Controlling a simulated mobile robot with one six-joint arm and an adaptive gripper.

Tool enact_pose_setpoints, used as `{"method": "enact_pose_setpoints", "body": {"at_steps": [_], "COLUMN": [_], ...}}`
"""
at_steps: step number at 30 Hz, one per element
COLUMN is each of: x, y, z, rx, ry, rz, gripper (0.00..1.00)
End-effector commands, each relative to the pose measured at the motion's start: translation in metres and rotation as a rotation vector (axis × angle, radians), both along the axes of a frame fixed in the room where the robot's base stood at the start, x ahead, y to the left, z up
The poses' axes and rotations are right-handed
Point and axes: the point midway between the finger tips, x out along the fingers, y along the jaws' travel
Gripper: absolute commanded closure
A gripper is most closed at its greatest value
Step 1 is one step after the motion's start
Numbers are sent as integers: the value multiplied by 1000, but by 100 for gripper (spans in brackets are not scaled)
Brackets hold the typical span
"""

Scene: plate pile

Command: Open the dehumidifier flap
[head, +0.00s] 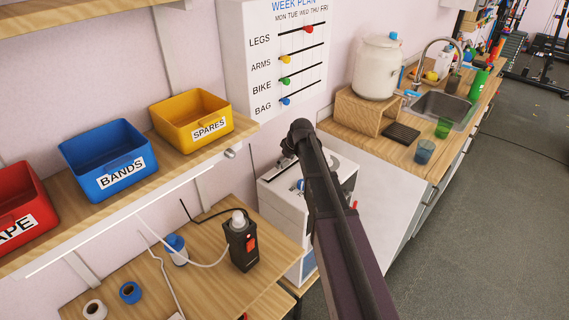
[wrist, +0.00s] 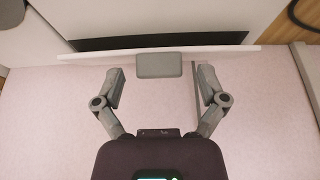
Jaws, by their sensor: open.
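The dehumidifier appears to be the white box (head: 276,215) below the shelf in the head view, with a dark slot in its top and a blue part on it. My arm covers much of it. In the wrist view, a thin white edge (wrist: 225,50), likely the flap, runs beside a dark gap and carries a grey tab (wrist: 158,65). My gripper (wrist: 161,76) is open, its two fingers on either side of the tab and apart from it. Nothing is between the fingers except the tab's near end, at most.
A shelf above holds yellow (head: 190,120), blue (head: 105,163) and red bins. A lower wooden table (head: 215,285) holds a black device (head: 241,243) with a cable. To the right, a counter carries a white jar (head: 377,68) and cups. Grey floor (head: 470,220) is clear.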

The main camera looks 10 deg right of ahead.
Motion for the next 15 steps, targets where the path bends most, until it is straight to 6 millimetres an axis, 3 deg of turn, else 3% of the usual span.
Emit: {"method": "enact_pose_setpoints", "body": {"at_steps": [5,13,15], "x": [0,0,0], "y": [0,0,0], "z": [0,0,0], "rx": [0,0,1], "ry": [0,0,1], "rz": [0,0,0], "gripper": [9,89,91]}}
